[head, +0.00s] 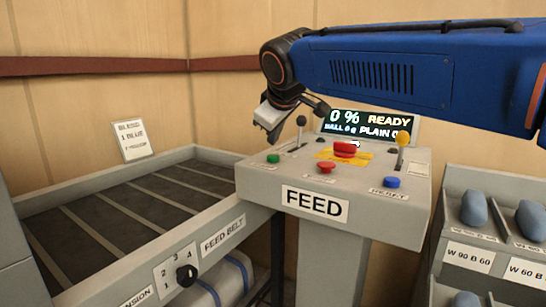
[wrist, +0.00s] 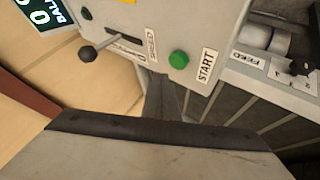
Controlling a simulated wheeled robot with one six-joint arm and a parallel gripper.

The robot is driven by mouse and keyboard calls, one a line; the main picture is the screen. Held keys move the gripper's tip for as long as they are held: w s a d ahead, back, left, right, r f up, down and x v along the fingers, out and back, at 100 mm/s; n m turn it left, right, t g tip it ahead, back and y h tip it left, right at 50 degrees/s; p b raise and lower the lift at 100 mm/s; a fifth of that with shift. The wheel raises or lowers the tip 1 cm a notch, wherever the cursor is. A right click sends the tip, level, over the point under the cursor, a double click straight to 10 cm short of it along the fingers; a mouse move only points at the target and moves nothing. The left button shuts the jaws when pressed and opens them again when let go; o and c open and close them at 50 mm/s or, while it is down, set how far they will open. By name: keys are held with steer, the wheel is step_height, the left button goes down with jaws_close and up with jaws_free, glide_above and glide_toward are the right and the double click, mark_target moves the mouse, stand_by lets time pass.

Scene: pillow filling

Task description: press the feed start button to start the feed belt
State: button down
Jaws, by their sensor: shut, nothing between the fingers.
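The green start button (head: 273,158) sits at the left front of the top of the FEED console (head: 330,185). In the wrist view the green button (wrist: 179,59) is beside its START label (wrist: 206,66). My gripper (head: 267,122) is shut and empty, in the air above the console's left side, apart from the button. In the wrist view my shut gripper (wrist: 165,132) fills the lower part, with the button beyond its edge. The feed belt (head: 125,210) is a dark slatted bed, bare of any load. The display (head: 365,122) reads 0 % READY.
A black-knobbed lever (head: 300,121) stands close behind the green button. A red mushroom button (head: 345,149) on a yellow plate, a red button (head: 326,167), a blue button (head: 391,182) and a yellow-knobbed lever (head: 402,141) share the console. A rack (head: 470,250) holds blue-grey rolls at right.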

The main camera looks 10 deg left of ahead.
mark_target(274, 157)
steer(key=shift+f, duration=0.75)
steer(key=shift+f, duration=0.15)
stand_by(1.5)
steer(key=shift+f, duration=0.25)
steer(key=shift+f, duration=0.5)
stand_by(1.1)
steer(key=shift+r, duration=0.9)
steer(key=shift+r, duration=0.1)
steer(key=shift+r, duration=2.45)
